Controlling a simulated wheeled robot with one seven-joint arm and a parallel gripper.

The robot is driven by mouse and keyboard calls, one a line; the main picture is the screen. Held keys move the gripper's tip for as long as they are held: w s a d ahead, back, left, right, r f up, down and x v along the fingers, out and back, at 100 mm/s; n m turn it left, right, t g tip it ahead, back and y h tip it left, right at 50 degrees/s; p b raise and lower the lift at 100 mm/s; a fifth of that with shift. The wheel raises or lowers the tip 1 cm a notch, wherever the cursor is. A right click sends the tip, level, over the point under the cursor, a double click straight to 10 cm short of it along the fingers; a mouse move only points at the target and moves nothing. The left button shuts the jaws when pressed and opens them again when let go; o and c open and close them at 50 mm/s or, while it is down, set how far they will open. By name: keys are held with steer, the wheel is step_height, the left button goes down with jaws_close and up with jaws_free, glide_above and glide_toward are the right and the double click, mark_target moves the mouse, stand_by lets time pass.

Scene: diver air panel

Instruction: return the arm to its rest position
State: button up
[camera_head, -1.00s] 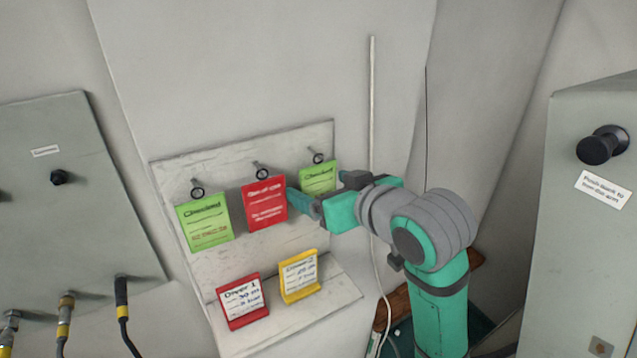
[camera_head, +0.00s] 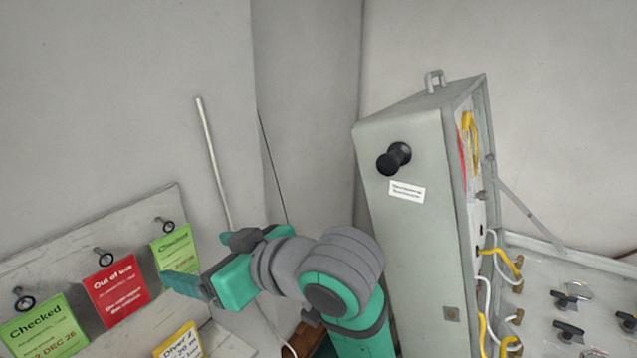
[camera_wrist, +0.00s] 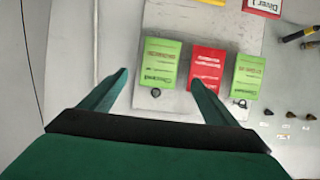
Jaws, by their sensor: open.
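My gripper (camera_head: 205,262) is at the lower middle of the head view, in front of the right part of the tag board (camera_head: 60,240). In the wrist view my gripper (camera_wrist: 158,85) shows two separate fingers with nothing between them. Beyond them hang a green tag (camera_wrist: 160,62), a red tag (camera_wrist: 207,68) and another green tag (camera_wrist: 248,75), each apart from the fingers as far as I can tell. In the head view the red "Out of use" tag (camera_head: 117,288) hangs between the green tags, and a finger overlaps the right green tag (camera_head: 175,245).
A grey cabinet (camera_head: 415,240) with a black knob (camera_head: 394,158) stands right of my arm. Its open side shows yellow and white hoses. A panel with black valve handles (camera_head: 568,330) lies at far right. A yellow diver card (camera_head: 180,343) sits below the tags.

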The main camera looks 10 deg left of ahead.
steer(key=w+d+f+m+t, duration=0.2)
steer(key=w+f+m+t, duration=0.25)
steer(key=f, duration=0.35)
steer(key=w+d+f+m+t, duration=0.3)
steer(key=f+m, duration=0.3)
steer(key=f, duration=0.2)
steer(key=s+d+f+m+t+h, duration=0.2)
steer(key=d+f+m+h, duration=0.15)
steer(key=f, duration=0.35)
steer(key=s+d+f+m+t+h, duration=0.2)
steer(key=d+f, duration=0.3)
steer(key=f, duration=0.3)
steer(key=s+d+f+m+h, duration=0.1)
steer(key=s+d+f+h, duration=0.3)
steer(key=s, duration=0.3)
steer(key=s+d+f+h, duration=0.2)
steer(key=s+d+f, duration=0.2)
steer(key=s+f, duration=0.2)
steer(key=s+d+n, duration=0.1)
steer(key=s+d, duration=0.1)
steer(key=s, duration=0.6)
steer(key=s+d+n+h, duration=0.1)
steer(key=s+d+n, duration=0.1)
steer(key=s, duration=0.7)
steer(key=shift+s+d+f+g, duration=0.25)
steer(key=shift+f+g, duration=0.15)
steer(key=shift+g, duration=0.05)
steer(key=shift+w+h, duration=0.1)
steer(key=shift+h, duration=0.15)
